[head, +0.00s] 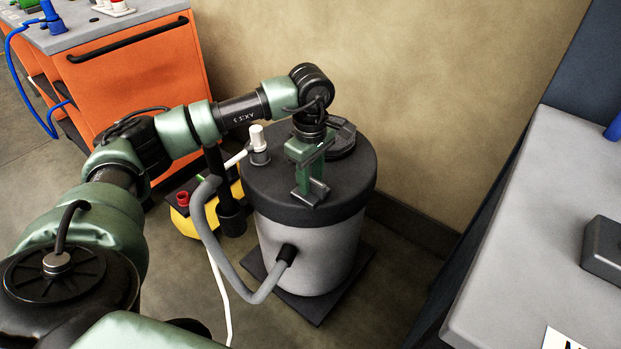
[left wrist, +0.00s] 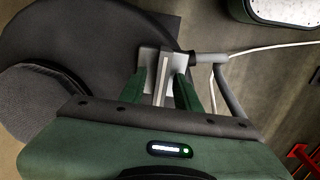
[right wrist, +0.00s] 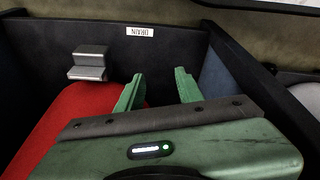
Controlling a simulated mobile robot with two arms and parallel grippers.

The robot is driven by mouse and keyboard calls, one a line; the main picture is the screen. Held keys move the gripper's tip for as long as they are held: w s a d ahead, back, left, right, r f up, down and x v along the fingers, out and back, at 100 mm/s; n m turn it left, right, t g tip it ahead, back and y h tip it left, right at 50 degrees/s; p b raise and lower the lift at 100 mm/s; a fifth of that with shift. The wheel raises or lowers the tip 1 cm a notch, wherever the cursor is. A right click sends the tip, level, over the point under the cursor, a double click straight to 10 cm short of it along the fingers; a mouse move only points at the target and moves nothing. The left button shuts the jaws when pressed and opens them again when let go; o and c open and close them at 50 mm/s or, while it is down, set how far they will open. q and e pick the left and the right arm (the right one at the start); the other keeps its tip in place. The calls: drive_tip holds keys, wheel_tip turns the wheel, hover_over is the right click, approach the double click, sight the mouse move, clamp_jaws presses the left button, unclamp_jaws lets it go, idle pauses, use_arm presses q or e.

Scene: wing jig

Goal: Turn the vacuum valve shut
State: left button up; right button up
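A grey drum (head: 315,240) with a dark round lid (head: 265,185) stands against the wall. My left gripper (head: 308,190) reaches over the lid, pointing down. In the left wrist view a light grey handle (left wrist: 163,75), likely the valve's, rises between its fingers (left wrist: 160,88). Narrow gaps show on both sides, so the gripper looks open around it. Whether a finger touches it I cannot tell. In the head view the gripper partly hides it. My right gripper (right wrist: 160,85) is open and empty in the right wrist view; the head view does not show it.
A grey hose (head: 215,250) loops from the drum's side. An orange cabinet (head: 140,80) is behind left. Near the right gripper are a red surface (right wrist: 75,125), a grey bracket (right wrist: 88,62) and a "DRAIN" label (right wrist: 140,31).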

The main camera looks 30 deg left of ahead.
use_arm(q)
drive_tip(key=shift+r, duration=0.1)
